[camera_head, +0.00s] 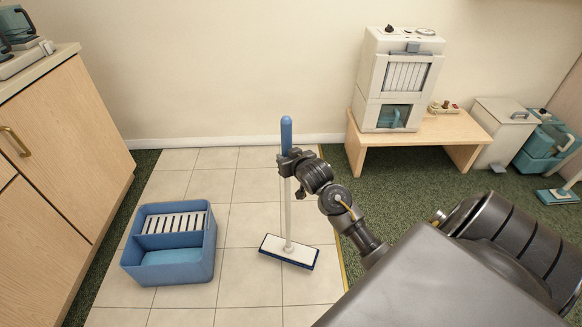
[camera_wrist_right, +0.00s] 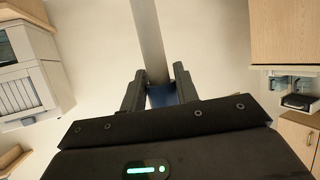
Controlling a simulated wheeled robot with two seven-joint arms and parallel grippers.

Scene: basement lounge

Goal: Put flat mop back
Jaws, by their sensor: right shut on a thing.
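The flat mop (camera_head: 289,222) stands nearly upright over the pale tiles, with a blue grip, a light pole and a flat white head with dark blue edges. I cannot tell whether its head touches the floor. My right gripper (camera_head: 288,162) is shut on the pole just below the blue grip. In the right wrist view the pole (camera_wrist_right: 147,40) runs up from between the fingers (camera_wrist_right: 159,88), with a blue part low between them. A blue bucket (camera_head: 171,273) stands on the tiles left of the mop, with a white slotted rack and a light blue area inside. My left gripper is out of view.
A wooden cabinet (camera_head: 60,150) lines the left side. A low wooden bench (camera_head: 455,132) at the right holds a white machine (camera_head: 398,80). A white box (camera_head: 500,130), a teal bucket (camera_head: 545,145) and another flat mop head (camera_head: 557,196) are at far right. Tiles between bucket and mop are clear.

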